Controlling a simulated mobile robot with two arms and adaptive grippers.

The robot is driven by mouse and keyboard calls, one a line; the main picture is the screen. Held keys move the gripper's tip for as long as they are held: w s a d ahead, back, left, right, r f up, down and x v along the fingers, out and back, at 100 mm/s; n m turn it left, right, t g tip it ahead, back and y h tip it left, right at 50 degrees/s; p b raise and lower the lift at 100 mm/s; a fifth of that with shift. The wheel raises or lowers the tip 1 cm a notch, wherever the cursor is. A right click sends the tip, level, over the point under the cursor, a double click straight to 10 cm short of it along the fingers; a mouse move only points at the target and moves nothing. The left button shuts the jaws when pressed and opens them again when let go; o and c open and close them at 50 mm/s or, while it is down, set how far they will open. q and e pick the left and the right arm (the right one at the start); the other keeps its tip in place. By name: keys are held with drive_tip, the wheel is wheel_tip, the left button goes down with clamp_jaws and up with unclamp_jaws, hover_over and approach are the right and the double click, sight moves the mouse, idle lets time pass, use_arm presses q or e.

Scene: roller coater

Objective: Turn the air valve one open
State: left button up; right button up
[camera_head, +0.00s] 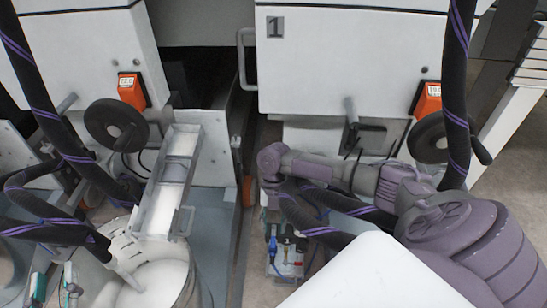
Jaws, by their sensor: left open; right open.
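My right arm (390,185) reaches in from the lower right, and its far end is a rounded grey-purple joint (272,160) near the middle of the picture. I make out no gripper jaws there. My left arm and gripper do not show. Just below that joint, low on the machine, is a small fitting with a blue handle (272,243), with something small and red beside it. It may be an air valve, but no label on it is readable. My arm end is above it in the picture; I cannot tell the distance.
The right-hand white machine housing (350,60) carries a "1" plate (275,27). Black handwheels stand left (116,125) and right (430,137), below orange counters. Thick black hoses (455,100) cross the view. A white drum (160,280) and teal-handled fittings (68,283) are lower left.

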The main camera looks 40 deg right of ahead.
drive_tip(key=v, duration=0.8)
drive_tip(key=shift+d+r, duration=0.1)
drive_tip(key=shift+r, duration=0.05)
